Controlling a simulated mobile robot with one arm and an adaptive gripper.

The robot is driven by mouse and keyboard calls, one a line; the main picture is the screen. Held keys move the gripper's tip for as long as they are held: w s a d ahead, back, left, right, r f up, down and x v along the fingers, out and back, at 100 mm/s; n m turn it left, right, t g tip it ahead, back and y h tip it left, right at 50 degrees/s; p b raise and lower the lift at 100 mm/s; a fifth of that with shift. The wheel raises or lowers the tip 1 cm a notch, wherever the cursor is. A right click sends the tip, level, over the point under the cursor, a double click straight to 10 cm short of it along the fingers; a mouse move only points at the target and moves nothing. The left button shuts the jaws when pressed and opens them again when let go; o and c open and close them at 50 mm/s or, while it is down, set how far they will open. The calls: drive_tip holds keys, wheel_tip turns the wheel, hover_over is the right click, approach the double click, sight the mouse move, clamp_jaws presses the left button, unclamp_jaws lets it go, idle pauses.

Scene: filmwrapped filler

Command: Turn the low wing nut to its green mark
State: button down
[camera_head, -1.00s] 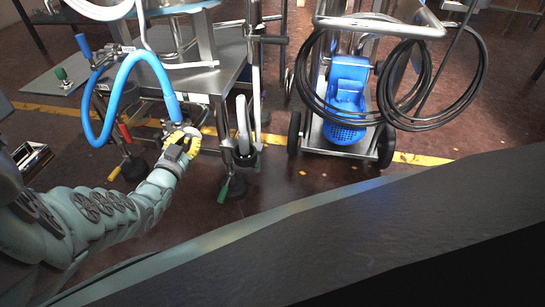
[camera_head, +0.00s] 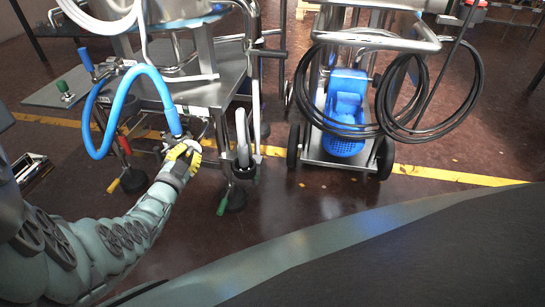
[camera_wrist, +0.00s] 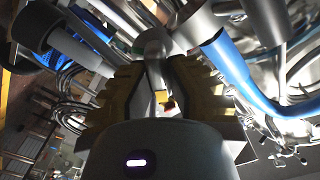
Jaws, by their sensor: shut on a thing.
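My gripper (camera_head: 184,154) has yellow fingers and is at the low front of the steel machine frame, just below the end of a blue hose (camera_head: 152,76). In the wrist view my gripper (camera_wrist: 158,75) is shut on a grey metal part (camera_wrist: 152,42), which appears to be the low wing nut. The fingers cover most of it, so its wings and angle cannot be made out. A small orange patch (camera_wrist: 168,103) shows between the fingers.
The blue hose (camera_wrist: 235,72) passes close to the right finger in the wrist view. A wheeled cart (camera_head: 375,150) with black cable stands further right. The floor in front is clear.

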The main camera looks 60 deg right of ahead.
drive_tip(key=m, duration=0.2)
drive_tip(key=m+b, duration=0.1)
drive_tip(key=m, duration=0.1)
drive_tip(key=f+m+b, duration=0.1)
drive_tip(key=m, duration=0.1)
drive_tip(key=shift+s+d, duration=0.15)
drive_tip(key=shift+s, duration=0.1)
drive_tip(key=m+b, duration=0.2)
drive_tip(key=m, duration=0.1)
drive_tip(key=shift+f, duration=0.1)
drive_tip(key=m+b, duration=0.3)
drive_tip(key=m, duration=0.1)
drive_tip(key=shift+f+m+b, duration=0.15)
drive_tip(key=shift+m+b, duration=0.25)
drive_tip(key=m+b, duration=0.4)
drive_tip(key=m, duration=0.1)
drive_tip(key=shift+w+f, duration=0.1)
drive_tip(key=shift+w+m+b, duration=0.1)
drive_tip(key=shift+m+b, duration=1.35)
drive_tip(key=shift+m, duration=0.35)
drive_tip(key=c, duration=0.9)
unclamp_jaws()
drive_tip(key=shift+w+r, duration=0.1)
drive_tip(key=shift+r, duration=0.15)
